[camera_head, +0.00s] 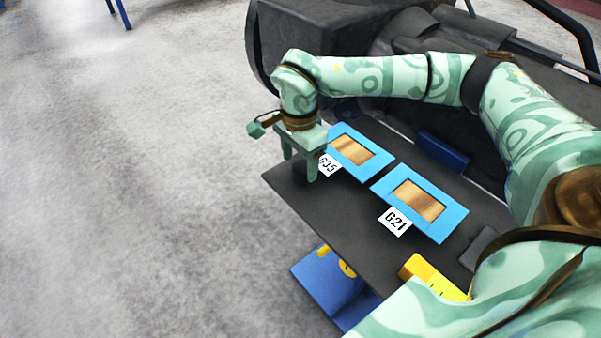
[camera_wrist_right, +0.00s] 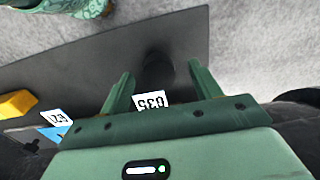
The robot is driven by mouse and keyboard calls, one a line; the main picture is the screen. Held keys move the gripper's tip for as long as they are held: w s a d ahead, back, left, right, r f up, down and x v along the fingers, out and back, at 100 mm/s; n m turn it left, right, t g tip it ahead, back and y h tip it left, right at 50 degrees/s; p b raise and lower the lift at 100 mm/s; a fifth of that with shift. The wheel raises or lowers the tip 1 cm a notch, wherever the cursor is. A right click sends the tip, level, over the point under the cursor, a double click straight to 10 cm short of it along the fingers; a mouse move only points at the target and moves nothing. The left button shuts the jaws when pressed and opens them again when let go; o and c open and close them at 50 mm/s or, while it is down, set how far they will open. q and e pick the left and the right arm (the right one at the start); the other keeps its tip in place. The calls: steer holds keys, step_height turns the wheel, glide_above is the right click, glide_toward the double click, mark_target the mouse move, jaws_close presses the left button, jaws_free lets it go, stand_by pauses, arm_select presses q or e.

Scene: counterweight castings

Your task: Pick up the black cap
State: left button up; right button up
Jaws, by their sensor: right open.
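The black cap (camera_wrist_right: 157,73) appears as a dark round shape on the dark tabletop in the right wrist view, low in contrast against it. It sits between the two fingers of my right gripper (camera_wrist_right: 160,70), with a gap on each side. In the head view my right gripper (camera_head: 299,168) points down over the far left end of the table, fingers apart. The cap there is a dark shape between and behind the fingers, hard to make out. My left gripper is not in view.
The dark table (camera_head: 320,215) holds two blue-framed trays with wood-coloured centres, one near the gripper (camera_head: 378,160) and one nearer me (camera_head: 455,218). White cards G35 (camera_head: 328,165) and G21 (camera_head: 395,221) lie beside them. A yellow block (camera_head: 430,275) and a dark blue block (camera_head: 442,150) are near the edges.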

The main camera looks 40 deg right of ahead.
mark_target(302, 167)
steer(key=f, duration=0.2)
steer(key=f+b, duration=0.1)
steer(key=f, duration=0.1)
steer(key=shift+s+d, duration=0.1)
steer(key=shift+d, duration=0.2)
steer(key=shift+r, duration=0.1)
steer(key=c, duration=0.9)
